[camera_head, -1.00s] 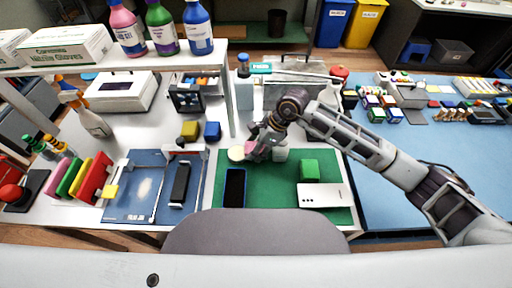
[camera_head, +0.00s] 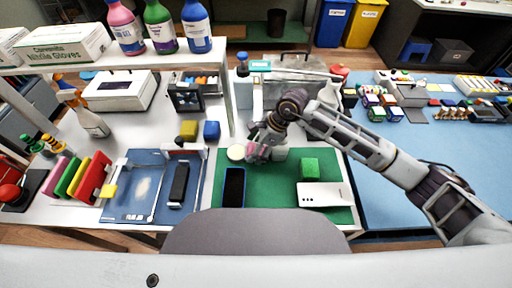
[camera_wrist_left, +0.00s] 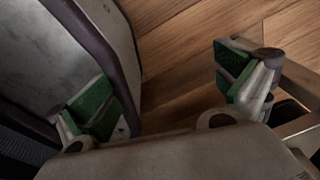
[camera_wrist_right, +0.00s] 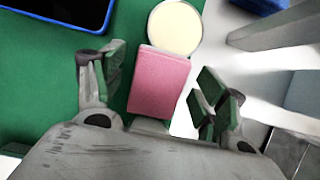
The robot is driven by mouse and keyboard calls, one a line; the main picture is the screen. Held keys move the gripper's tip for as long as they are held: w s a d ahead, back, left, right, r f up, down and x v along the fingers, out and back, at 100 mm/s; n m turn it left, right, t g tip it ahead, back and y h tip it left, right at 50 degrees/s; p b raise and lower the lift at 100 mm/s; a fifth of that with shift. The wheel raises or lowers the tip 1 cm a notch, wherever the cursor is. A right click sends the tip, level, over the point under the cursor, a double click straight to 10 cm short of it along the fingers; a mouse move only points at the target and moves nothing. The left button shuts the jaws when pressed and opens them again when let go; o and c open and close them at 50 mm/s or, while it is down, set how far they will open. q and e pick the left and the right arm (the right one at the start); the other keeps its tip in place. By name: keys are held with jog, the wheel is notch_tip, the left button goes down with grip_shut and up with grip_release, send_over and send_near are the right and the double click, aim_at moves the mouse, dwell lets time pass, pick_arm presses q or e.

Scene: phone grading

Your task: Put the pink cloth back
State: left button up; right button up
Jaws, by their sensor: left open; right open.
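The pink cloth (camera_wrist_right: 159,82) is a small folded block. In the right wrist view it lies between the spread fingers of my right gripper (camera_wrist_right: 158,88), beside a round cream disc (camera_wrist_right: 176,27). In the head view the cloth (camera_head: 252,152) shows at the mat's back left edge, partly hidden by my right gripper (camera_head: 262,150). My right gripper is open around the cloth; whether a finger touches it I cannot tell. My left gripper (camera_wrist_left: 165,88) is open and empty, above the wooden floor.
A shelf post (camera_head: 230,100) rises close behind.

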pick_arm(q)
jog(key=shift+w+a+r, duration=0.1)
jog(key=shift+a, duration=0.1)
pick_arm(e)
jog(key=shift+r+p, duration=0.3)
jog(key=shift+p, duration=0.1)
jog(key=shift+r+p, duration=0.4)
pick_arm(q)
jog(key=s+d+r+p, duration=0.1)
jog(key=d+r+p, duration=0.2)
jog(key=r, duration=0.1)
jog(key=shift+d+r+p, duration=0.3)
jog(key=shift+d+p, duration=0.05)
pick_arm(e)
jog(key=v, duration=1.1)
jog(key=shift+r, duration=0.35)
pick_arm(q)
jog(key=shift+s, duration=0.15)
pick_arm(e)
jog(key=shift+d, duration=0.15)
pick_arm(q)
jog(key=shift+r, duration=0.1)
